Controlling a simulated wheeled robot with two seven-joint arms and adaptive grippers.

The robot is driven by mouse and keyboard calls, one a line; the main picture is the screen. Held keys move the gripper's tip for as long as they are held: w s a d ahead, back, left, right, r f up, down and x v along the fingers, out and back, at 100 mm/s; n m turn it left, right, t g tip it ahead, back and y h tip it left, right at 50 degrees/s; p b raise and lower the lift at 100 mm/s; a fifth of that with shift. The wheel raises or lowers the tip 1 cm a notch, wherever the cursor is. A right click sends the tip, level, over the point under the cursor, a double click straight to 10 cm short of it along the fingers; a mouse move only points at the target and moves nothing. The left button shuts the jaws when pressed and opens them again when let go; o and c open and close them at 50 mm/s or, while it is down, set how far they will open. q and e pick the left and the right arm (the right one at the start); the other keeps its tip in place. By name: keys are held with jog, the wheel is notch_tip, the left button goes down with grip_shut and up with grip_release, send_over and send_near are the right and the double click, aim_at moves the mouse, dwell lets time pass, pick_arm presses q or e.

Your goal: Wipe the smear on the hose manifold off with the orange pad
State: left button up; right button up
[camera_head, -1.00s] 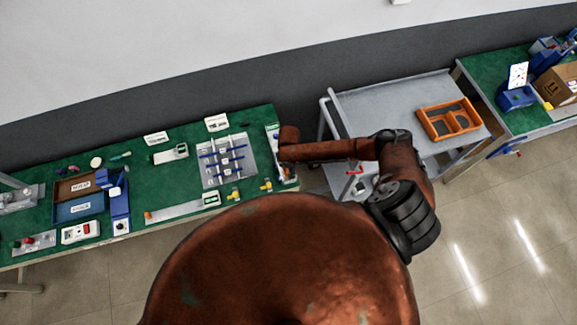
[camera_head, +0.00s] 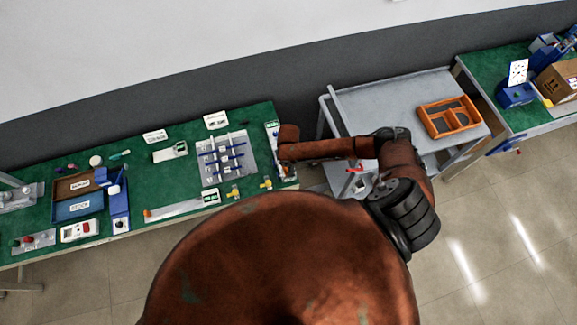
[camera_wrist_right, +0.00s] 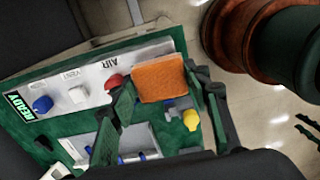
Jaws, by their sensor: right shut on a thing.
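The orange pad (camera_wrist_right: 160,78) is a flat block in the right wrist view. My right gripper (camera_wrist_right: 163,105) is shut on it, with a green finger on each side. The pad is near a white panel (camera_wrist_right: 98,85) with blue, white and red knobs and the labels VENT and AIR. I cannot tell whether they touch. A grey plate with blue fittings (camera_head: 226,160), which looks like the hose manifold, lies on the green bench, left of my right arm's end. Its edge also shows low in the wrist view. I can make out no smear. My left gripper is not in view.
Yellow fittings (camera_head: 234,192) stand at the green bench's (camera_head: 135,180) front edge. Blue and brown bins (camera_head: 78,208) sit at its left. A grey cart (camera_head: 385,100) with an orange tray (camera_head: 448,117) stands to the right, beyond a gap.

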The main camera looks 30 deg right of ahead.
jog(key=shift+f+b, duration=0.55)
jog(key=shift+f, duration=0.6)
jog(key=shift+s, duration=0.15)
jog(key=shift+s+a+r+p, duration=0.15)
jog(key=shift+s+a+p, duration=0.05)
jog(key=shift+s+p, duration=0.5)
jog(key=shift+w, duration=0.1)
jog(key=shift+w, duration=0.2)
jog(key=shift+w+d+b, duration=0.25)
jog(key=shift+w+b, duration=0.2)
jog(key=shift+w, duration=0.5)
